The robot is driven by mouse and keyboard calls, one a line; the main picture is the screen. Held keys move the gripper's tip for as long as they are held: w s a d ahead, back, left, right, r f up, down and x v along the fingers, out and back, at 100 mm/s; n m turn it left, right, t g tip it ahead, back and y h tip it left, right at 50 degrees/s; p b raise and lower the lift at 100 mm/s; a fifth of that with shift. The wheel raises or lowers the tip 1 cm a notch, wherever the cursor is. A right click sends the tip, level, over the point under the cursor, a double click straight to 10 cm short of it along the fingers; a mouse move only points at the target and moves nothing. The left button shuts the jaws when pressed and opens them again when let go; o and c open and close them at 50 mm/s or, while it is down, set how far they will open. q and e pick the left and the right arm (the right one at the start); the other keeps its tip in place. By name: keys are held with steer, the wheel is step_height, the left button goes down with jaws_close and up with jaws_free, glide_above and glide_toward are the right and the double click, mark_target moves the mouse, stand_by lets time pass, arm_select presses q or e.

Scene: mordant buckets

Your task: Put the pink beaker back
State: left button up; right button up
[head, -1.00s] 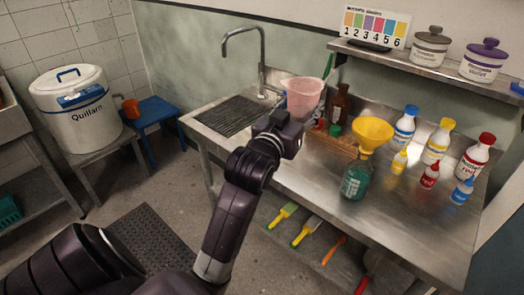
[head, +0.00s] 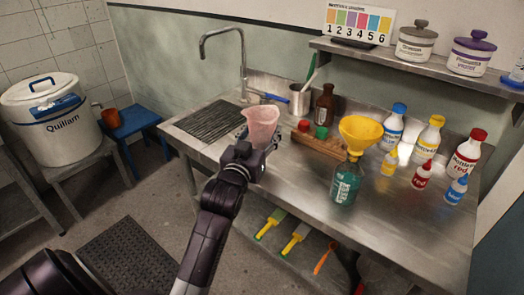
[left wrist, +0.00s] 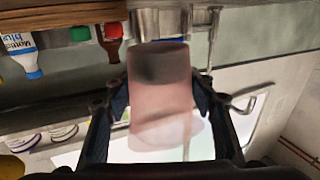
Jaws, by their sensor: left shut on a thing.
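The pink translucent beaker (head: 262,124) is roughly upright over the steel counter, between the dark drain mat and the wooden tray. I cannot tell whether its base touches the counter. My left gripper (head: 258,146) is shut on it. In the left wrist view the beaker (left wrist: 160,105) fills the middle between the two dark fingers of the left gripper (left wrist: 160,110). My right gripper is not in view.
A dark ribbed mat (head: 209,120) lies left of the beaker. A wooden tray (head: 322,144) with small capped bottles lies right. A steel cup (head: 299,100) and brown bottle (head: 324,103) stand behind. A yellow funnel (head: 361,135) sits on a green bottle (head: 346,184).

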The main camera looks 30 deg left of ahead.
mark_target(262, 146)
arm_select(q)
step_height(262, 146, down, 5)
steer(key=shift+f, duration=0.5)
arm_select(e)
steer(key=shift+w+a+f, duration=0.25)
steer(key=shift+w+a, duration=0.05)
arm_select(q)
steer(key=shift+f+b, duration=0.15)
steer(key=shift+b, duration=0.15)
steer(key=o, duration=1.4)
steer(key=shift+o, duration=0.2)
steer(key=shift+s+d, duration=0.1)
steer(key=shift+s, duration=0.15)
steer(key=b+v, duration=0.1)
steer(key=v, duration=1)
steer(key=shift+s+r, duration=0.25)
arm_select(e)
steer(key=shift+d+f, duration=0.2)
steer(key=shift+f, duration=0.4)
